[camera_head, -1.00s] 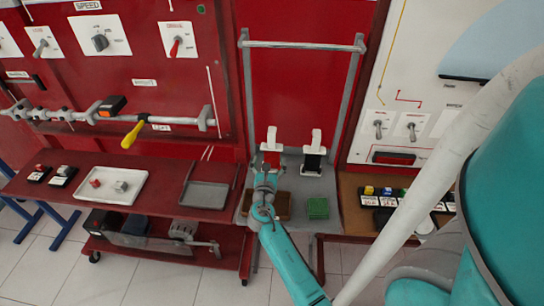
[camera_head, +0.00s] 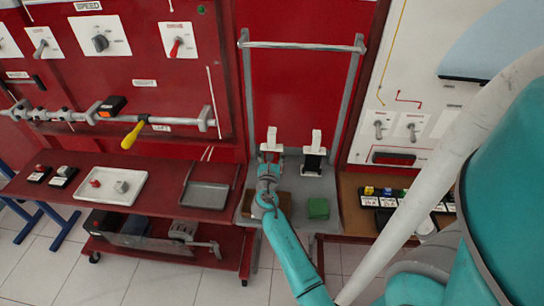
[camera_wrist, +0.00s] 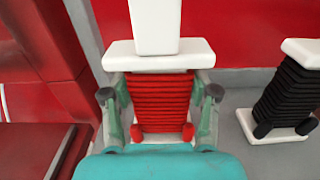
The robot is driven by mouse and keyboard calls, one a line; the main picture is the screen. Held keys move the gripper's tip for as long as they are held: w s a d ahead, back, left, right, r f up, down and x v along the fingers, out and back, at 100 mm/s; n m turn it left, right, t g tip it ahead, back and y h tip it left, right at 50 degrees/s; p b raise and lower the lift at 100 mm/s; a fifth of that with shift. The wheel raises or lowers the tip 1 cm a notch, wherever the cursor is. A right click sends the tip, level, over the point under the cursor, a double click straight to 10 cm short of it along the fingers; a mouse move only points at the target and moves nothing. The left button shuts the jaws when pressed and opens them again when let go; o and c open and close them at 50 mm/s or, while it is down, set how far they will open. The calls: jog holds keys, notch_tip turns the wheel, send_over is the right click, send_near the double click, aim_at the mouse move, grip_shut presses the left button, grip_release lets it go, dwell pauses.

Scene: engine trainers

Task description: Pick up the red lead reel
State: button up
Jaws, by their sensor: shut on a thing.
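The red lead reel (camera_wrist: 160,98) fills the middle of the wrist view, a stack of red cord windings with a white top plate and a white upright handle (camera_wrist: 154,25). My gripper (camera_wrist: 161,112) has one finger on each side of the red windings, below the top plate, and is shut on the reel. The reel stands upright. In the head view the reel's white top (camera_head: 271,140) shows just beyond my gripper (camera_head: 269,162), and most of its red body is hidden by the gripper. I cannot tell whether its base touches the grey shelf.
A black reel (camera_head: 314,155) with a white top stands close to the right, also in the wrist view (camera_wrist: 290,92). A green block (camera_head: 318,208) and a brown block (camera_head: 283,204) lie nearer on the grey shelf (camera_head: 299,212). Grey frame posts (camera_head: 247,95) rise behind.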

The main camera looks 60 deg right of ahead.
aim_at(271, 135)
notch_tip(271, 135, up, 10)
dwell(0.6)
dwell(0.8)
